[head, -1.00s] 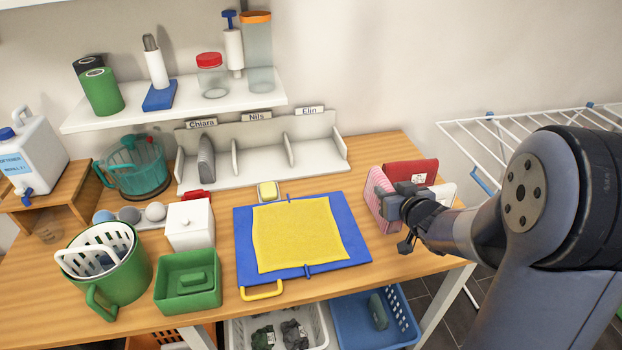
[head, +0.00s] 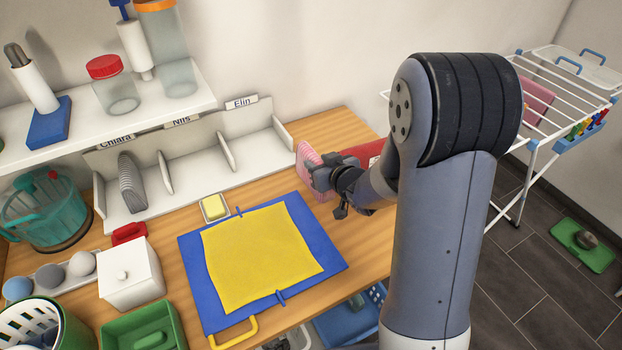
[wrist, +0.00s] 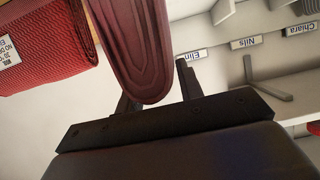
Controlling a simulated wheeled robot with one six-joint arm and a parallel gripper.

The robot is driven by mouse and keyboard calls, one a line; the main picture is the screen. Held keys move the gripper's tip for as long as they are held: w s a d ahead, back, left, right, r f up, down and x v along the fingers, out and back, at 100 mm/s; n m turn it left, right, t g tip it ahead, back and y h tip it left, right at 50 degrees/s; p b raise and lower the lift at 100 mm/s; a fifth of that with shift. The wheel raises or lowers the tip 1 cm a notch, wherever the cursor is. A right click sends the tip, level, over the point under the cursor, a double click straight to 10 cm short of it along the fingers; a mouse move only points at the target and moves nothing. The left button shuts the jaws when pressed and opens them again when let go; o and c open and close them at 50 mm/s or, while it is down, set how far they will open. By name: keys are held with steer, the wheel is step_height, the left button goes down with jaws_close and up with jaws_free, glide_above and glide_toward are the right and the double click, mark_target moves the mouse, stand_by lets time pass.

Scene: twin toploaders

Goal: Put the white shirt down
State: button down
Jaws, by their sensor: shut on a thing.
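My gripper (head: 325,177) is at the right part of the wooden counter, shut on a pink striped folded cloth (head: 307,156). In the wrist view this cloth (wrist: 138,45) looks dark red and hangs between the fingers of my gripper (wrist: 155,92). A red textured folded cloth (head: 362,152) with a white label is beside it, partly behind my arm; it also shows in the wrist view (wrist: 45,45). I see no white shirt in the current views; my arm hides part of the counter.
A yellow cloth (head: 258,257) lies on a blue board (head: 322,248) left of my gripper. A white divider rack (head: 200,180) labelled Chiara, Nils and Elin stands behind it; a grey folded item (head: 131,183) is under Chiara. A drying rack (head: 560,95) stands at right.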

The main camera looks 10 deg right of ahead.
steer(key=shift+f, duration=2.3)
steer(key=shift+f, duration=0.1)
steer(key=shift+f, duration=0.15)
steer(key=c, duration=0.9)
jaws_free()
steer(key=shift+c, duration=0.2)
steer(key=shift+r, duration=0.2)
